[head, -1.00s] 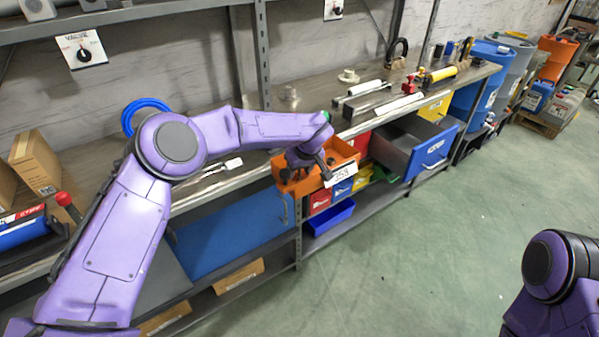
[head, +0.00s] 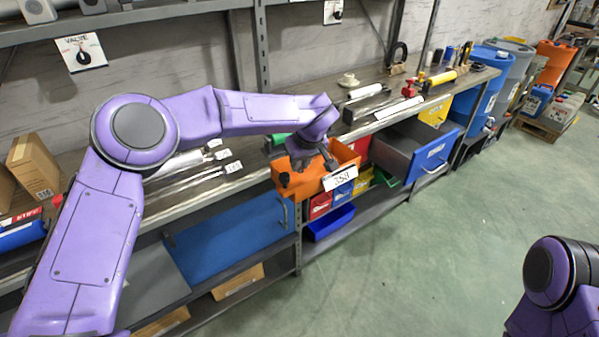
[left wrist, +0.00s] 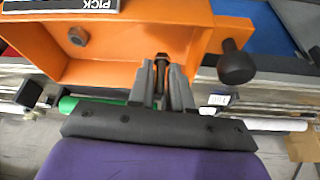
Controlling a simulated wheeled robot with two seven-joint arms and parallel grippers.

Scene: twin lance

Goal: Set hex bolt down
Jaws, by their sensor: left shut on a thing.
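My left gripper (head: 328,163) is over the bin, pointing down. In the left wrist view, the left gripper (left wrist: 162,65) is shut on a dark, slim piece, the hex bolt (left wrist: 160,72), mostly hidden between the fingers. The bin (left wrist: 125,42) lies just beyond the fingertips; I cannot tell whether the bolt touches it. Another hex-headed piece (left wrist: 78,36) shows inside the bin. My right gripper is out of view.
A dark round knob (left wrist: 237,65) sticks out at the bin's side. An open grey drawer with a blue front (head: 432,155) juts out to the right. Long metal tools (head: 190,172) with white tags lie on the bench to the left. Green floor (head: 420,260) is free in front.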

